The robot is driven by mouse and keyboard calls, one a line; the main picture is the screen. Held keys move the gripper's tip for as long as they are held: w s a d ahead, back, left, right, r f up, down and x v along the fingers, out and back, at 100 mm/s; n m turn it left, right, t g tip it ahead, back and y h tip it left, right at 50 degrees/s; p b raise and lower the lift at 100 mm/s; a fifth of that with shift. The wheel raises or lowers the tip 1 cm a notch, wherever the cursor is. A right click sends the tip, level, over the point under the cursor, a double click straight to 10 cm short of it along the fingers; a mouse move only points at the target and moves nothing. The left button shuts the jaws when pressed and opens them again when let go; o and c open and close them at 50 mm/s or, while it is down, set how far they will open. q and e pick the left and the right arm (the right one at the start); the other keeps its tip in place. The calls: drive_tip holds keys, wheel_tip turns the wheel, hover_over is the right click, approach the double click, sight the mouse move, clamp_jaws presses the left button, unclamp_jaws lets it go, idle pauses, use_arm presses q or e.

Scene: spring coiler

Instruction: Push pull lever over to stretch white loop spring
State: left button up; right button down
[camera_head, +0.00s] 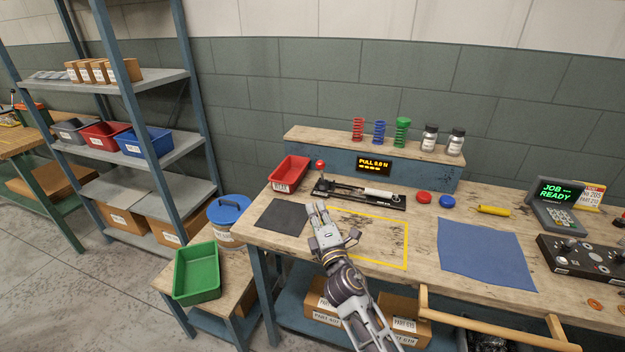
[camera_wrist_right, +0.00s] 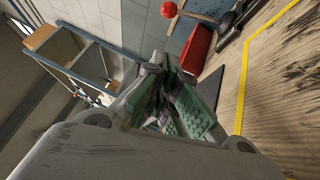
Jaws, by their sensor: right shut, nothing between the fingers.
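The pull lever with its red ball knob (camera_head: 320,164) stands upright at the left end of a black fixture (camera_head: 396,202) on the bench. The red knob also shows at the top of the right wrist view (camera_wrist_right: 168,10). The white loop spring (camera_head: 378,193) lies along the fixture, to the right of the lever. The display (camera_head: 374,166) behind it reads PULL 0.0 N. My right gripper (camera_head: 317,208) is shut and empty, in front of the lever and apart from it, above the bench near the dark mat. My left gripper is not in view.
A red bin (camera_head: 289,172) stands left of the lever. A dark mat (camera_head: 281,217) lies left of my right gripper, and a yellow outlined area (camera_head: 407,250) lies to its right. Red and blue caps (camera_head: 447,201) sit right of the fixture. A wooden rail (camera_head: 480,332) runs along the front.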

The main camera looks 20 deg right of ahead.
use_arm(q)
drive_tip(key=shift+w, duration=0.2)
use_arm(e)
drive_tip(key=shift+w+r, duration=0.1)
drive_tip(key=shift+w, duration=0.05)
idle(0.3)
drive_tip(key=shift+w+r, duration=0.25)
drive_tip(key=shift+w, duration=0.95)
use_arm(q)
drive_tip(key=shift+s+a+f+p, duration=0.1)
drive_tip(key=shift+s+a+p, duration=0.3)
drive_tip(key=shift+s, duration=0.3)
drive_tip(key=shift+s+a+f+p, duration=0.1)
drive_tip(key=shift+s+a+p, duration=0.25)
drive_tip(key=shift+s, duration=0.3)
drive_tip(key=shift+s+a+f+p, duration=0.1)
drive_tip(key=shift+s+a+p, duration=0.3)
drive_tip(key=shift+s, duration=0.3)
use_arm(e)
drive_tip(key=w+d+r, duration=0.2)
drive_tip(key=w, duration=0.8)
drive_tip(key=shift+d+r, duration=0.15)
drive_tip(key=shift+d, duration=0.2)
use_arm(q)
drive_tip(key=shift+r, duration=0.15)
